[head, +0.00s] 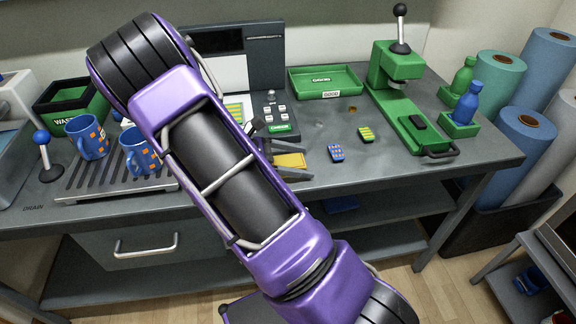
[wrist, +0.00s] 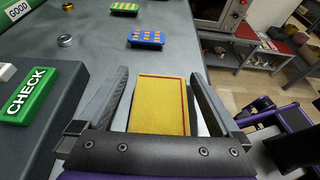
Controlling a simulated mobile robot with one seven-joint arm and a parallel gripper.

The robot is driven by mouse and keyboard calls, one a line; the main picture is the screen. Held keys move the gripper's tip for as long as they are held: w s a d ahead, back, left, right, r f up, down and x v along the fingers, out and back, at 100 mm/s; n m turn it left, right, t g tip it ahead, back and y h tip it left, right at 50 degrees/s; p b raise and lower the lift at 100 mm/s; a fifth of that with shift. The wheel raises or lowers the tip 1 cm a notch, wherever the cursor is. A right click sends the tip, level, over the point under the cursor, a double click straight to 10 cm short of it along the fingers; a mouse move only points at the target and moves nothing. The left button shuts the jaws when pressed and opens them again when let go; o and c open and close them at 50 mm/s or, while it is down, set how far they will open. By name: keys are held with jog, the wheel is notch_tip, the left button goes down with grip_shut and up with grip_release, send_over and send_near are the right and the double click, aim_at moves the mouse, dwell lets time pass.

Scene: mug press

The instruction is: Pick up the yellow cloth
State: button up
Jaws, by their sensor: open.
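The yellow cloth (head: 290,160) lies flat on the grey workbench near its front edge, partly behind my arm in the head view. In the wrist view the yellow cloth (wrist: 160,105) is a folded rectangle with a dark red border line. My gripper (wrist: 160,80) is open, with one finger on each side of the cloth. In the head view my gripper (head: 291,160) is at the cloth, its two fingers apart. I cannot tell whether the fingers touch the cloth or the bench.
A green CHECK block (wrist: 30,95) is left of my gripper. A blue patterned block (head: 336,153) and a green-yellow one (head: 366,134) lie to the right. A green press (head: 400,95), a GOOD tray (head: 325,80) and blue mugs (head: 87,137) stand farther off. Bare bench surrounds the blocks.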

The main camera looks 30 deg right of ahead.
jog(key=shift+s+d+f, duration=0.15)
jog(key=shift+d+f, duration=0.05)
jog(key=shift+d, duration=0.25)
jog(key=shift+r, duration=0.1)
jog(key=c, duration=1.4)
